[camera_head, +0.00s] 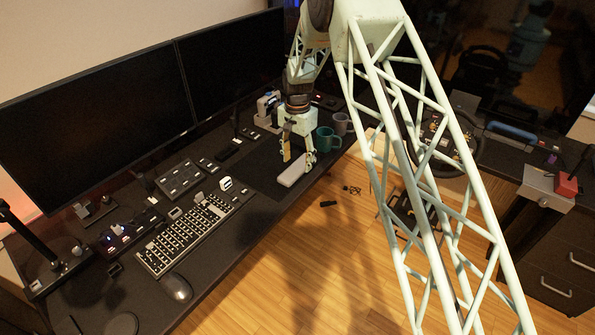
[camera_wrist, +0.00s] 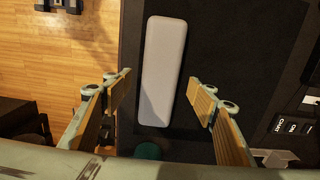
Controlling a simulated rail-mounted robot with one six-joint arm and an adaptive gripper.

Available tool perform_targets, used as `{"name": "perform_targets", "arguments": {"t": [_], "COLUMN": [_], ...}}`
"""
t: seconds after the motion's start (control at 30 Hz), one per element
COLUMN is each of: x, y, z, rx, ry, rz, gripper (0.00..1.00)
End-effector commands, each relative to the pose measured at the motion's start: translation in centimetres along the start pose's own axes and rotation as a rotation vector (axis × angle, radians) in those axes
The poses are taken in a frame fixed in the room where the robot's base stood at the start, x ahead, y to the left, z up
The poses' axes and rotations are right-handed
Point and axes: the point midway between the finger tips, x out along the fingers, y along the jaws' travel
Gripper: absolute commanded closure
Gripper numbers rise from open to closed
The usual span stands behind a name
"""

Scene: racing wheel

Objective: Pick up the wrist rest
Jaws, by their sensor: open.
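The wrist rest is a pale grey, rounded long bar (camera_head: 294,173) lying on a dark mat on the black desk, close to the desk's front edge. In the wrist view the wrist rest (camera_wrist: 163,70) lies lengthwise, its lower end between my fingers and the rest beyond them. My gripper (camera_head: 298,158) is above the desk at the wrist rest, pointing down. In the wrist view my gripper (camera_wrist: 160,90) is open, with a finger on each side of the bar and a visible gap on both sides. Nothing is held.
A green mug (camera_head: 327,139) and a grey mug (camera_head: 341,124) stand just right of my gripper. A keyboard (camera_head: 190,236), a mouse (camera_head: 176,287) and small devices lie to the left. Two monitors (camera_head: 110,125) stand behind. Open floor lies before the desk edge.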

Motion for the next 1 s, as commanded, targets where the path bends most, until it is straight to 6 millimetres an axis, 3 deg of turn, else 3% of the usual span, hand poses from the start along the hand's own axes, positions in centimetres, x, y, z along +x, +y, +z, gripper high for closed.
{"name": "perform_targets", "arguments": {"t": [0.27,0.83,1.0], "x": [2.0,2.1,2.1], "y": [0.0,0.0,0.0], "z": [0.0,0.0,0.0], "rx": [0.0,0.0,0.0], "ry": [0.0,0.0,0.0], "rz": [0.0,0.0,0.0], "gripper": [0.47,0.47,0.62]}}
